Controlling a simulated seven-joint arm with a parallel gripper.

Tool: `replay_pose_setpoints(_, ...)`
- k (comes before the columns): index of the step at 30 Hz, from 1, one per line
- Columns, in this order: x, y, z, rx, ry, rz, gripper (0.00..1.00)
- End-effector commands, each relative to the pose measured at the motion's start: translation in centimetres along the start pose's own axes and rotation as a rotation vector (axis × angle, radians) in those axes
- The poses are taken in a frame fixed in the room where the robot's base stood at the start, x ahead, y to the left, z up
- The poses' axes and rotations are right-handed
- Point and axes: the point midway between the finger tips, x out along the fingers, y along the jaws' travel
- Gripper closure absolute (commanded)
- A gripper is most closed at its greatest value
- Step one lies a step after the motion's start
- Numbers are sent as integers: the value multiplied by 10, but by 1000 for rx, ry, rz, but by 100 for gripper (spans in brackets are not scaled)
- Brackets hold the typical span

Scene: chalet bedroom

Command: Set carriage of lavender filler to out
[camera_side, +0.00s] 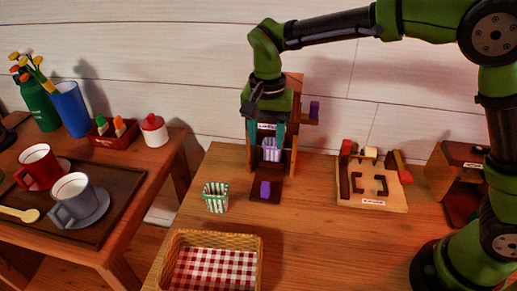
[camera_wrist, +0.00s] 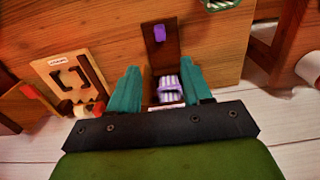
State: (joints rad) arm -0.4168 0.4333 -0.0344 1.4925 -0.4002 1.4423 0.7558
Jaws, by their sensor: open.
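The lavender filler (camera_side: 292,128) is an upright wooden stand at the back of the table, with a purple knob (camera_side: 314,109) on its right side. Its dark flat carriage (camera_side: 258,196) reaches forward along the table and bears a purple handle (camera_side: 265,188), also seen in the wrist view (camera_wrist: 159,33). A lavender-and-white striped cup (camera_side: 271,150) stands inside the filler; the wrist view shows it between my fingers (camera_wrist: 168,90). My gripper (camera_side: 266,134) is open, pointing down at the filler's front. I cannot tell whether its teal fingers (camera_wrist: 160,88) touch the cup or the filler.
A green-striped cup (camera_side: 215,197) stands left of the carriage. A wicker basket (camera_side: 258,252) with checked cloth is in front. A wooden board (camera_side: 372,200) with dark blocks and another wooden stand (camera_side: 452,168) are to the right. The table between carriage and board is clear.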

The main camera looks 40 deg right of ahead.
Motion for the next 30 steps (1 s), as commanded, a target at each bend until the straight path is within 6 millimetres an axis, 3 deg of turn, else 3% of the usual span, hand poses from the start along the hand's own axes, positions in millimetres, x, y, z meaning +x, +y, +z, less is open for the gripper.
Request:
replay_pose_setpoints(18,128,1,0,-4,-3,3,51)
replay_pose_setpoints(24,152,0,0,-4,-2,0,51)
replay_pose_setpoints(30,159,0,0,-4,-1,-1,51)
